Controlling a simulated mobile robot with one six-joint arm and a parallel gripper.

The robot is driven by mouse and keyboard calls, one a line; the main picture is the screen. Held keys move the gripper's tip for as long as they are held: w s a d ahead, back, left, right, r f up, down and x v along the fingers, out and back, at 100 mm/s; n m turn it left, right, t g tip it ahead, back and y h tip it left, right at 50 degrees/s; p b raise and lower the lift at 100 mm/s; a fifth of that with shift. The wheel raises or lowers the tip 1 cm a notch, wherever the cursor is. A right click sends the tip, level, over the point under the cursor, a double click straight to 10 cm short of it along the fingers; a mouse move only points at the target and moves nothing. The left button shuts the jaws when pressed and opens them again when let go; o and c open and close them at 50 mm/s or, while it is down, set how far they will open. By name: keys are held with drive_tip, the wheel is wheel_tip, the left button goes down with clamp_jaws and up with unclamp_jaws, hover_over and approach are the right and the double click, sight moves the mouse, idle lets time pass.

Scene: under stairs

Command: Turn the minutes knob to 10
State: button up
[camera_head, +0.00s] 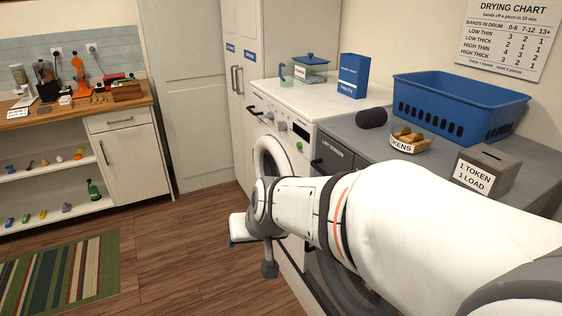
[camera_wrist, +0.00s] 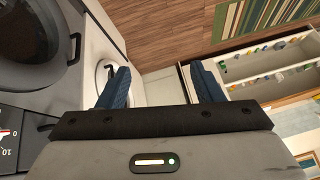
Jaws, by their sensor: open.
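The minutes knob is not clearly seen. A dark panel (camera_wrist: 12,138) at the lower left edge of the wrist view carries white marks "0" and "10" and a small red mark, cut off by the frame. In the head view the dark dryer's front panel (camera_head: 333,156) shows only in part, with my arm covering the rest. My gripper (camera_wrist: 160,70) is open and empty, its two blue fingers wide apart. The panel marks lie to its left, clear of the fingers.
A white washer (camera_head: 300,98) stands beside the dryer. On the dryer top are a blue basket (camera_head: 450,100), a token tray (camera_head: 408,146), a dark cylinder (camera_head: 371,117) and a grey coin box (camera_head: 487,166). Open wood floor (camera_head: 180,245) lies left.

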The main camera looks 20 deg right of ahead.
drive_tip(key=w+d+m+t+h+p, duration=0.2)
drive_tip(key=w+d+m+t+h, duration=0.45)
drive_tip(key=w+d, duration=0.8)
drive_tip(key=s+d+f+m+g+h+p, duration=0.1)
drive_tip(key=s+d+m+g+h, duration=0.1)
drive_tip(key=d, duration=0.4)
drive_tip(key=s+d+f+m+g+h+p, duration=0.1)
drive_tip(key=s+d+m+g+h, duration=0.1)
drive_tip(key=d+g+h, duration=0.3)
drive_tip(key=s+d+f+m+g+h+p, duration=0.1)
drive_tip(key=s+d+m+g+h, duration=0.1)
drive_tip(key=d, duration=0.6)
drive_tip(key=shift+s+f+m+g+h, duration=0.15)
drive_tip(key=shift+m+g+h, duration=0.5)
drive_tip(key=shift+g+h, duration=0.9)
drive_tip(key=shift+t+h, duration=0.3)
drive_tip(key=c, duration=1)
drive_tip(key=shift+a, duration=0.1)
